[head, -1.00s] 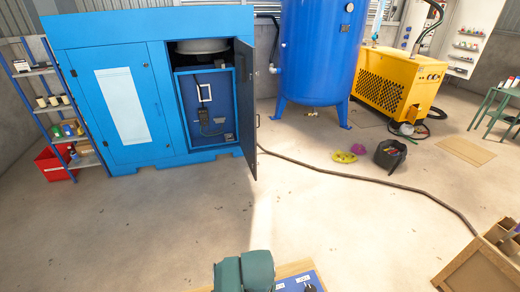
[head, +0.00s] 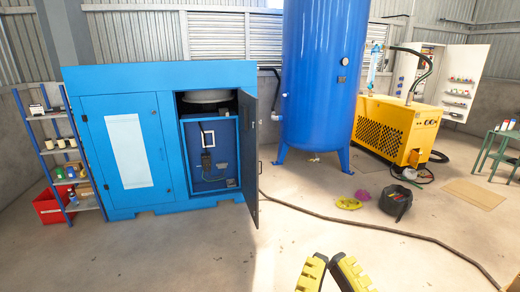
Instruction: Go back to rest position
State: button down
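My gripper (head: 330,266) shows at the bottom edge of the head view, right of centre. Only its two yellow and black fingers are in view, pointing up in the picture. A narrow gap with floor showing lies between them, and I see nothing held there. The rest of my gripper and arm is below the frame.
The blue receiver tank (head: 322,85) stands at the back. Left of it is a blue cabinet (head: 124,150) with its right door (head: 251,165) open. A hose (head: 385,232) crosses the floor. A black bucket (head: 396,203) and yellow dryer (head: 395,132) stand right. The front floor is clear.

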notch_tip(320, 180, up, 19)
jog(key=p, duration=1.7)
jog(key=shift+w+p, duration=0.35)
jog(key=shift+w, duration=0.05)
jog(key=shift+r, duration=0.1)
